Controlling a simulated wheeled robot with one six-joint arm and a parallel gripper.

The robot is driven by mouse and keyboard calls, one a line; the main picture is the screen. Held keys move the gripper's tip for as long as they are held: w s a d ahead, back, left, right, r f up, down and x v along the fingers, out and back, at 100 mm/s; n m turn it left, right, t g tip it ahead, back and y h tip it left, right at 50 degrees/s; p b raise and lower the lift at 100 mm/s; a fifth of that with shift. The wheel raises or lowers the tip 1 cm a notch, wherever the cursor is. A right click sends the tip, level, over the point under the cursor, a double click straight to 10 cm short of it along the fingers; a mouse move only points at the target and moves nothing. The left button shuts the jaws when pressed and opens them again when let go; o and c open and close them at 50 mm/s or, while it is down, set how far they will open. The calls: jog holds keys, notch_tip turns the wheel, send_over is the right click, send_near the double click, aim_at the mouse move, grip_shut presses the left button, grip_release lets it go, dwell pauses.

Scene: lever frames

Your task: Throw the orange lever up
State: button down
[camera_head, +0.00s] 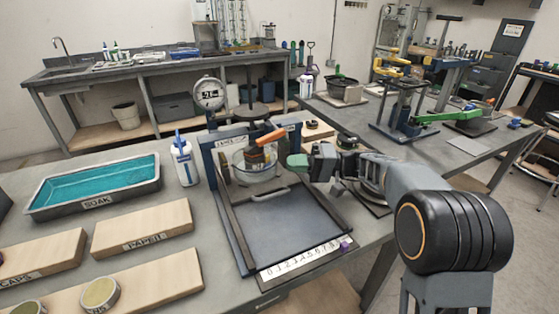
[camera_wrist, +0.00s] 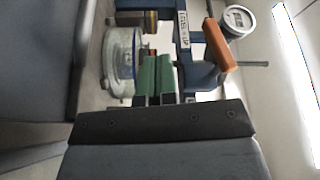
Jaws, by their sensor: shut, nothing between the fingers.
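The orange lever (camera_head: 271,136) is on the blue-framed press (camera_head: 222,165) on the workbench, tilted up a little to the right above a round clear vessel (camera_head: 256,167). In the wrist view the orange lever (camera_wrist: 219,46) lies to the right of my fingers, slanting, on the blue frame. My gripper (camera_head: 297,161) is at the right of the press, its green fingertips close to the lever but below and right of it. In the wrist view my gripper (camera_wrist: 155,75) has its green fingers together, with nothing between them. I see a gap between the fingers and the lever.
A dial gauge (camera_head: 209,94) stands behind the press. A white bottle (camera_head: 184,160) and a teal-filled tray (camera_head: 93,186) are to the left, with wooden boards (camera_head: 142,228) in front. A ruler strip (camera_head: 299,260) lines the press's front. A green-handled tool (camera_head: 440,116) stands on the right bench.

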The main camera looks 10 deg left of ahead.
jog(key=shift+f+v, duration=0.2)
jog(key=shift+v, duration=0.65)
jog(key=shift+f+v, duration=0.25)
jog(key=shift+v, duration=0.65)
jog(key=shift+f+v, duration=0.2)
jog(key=shift+v, duration=0.65)
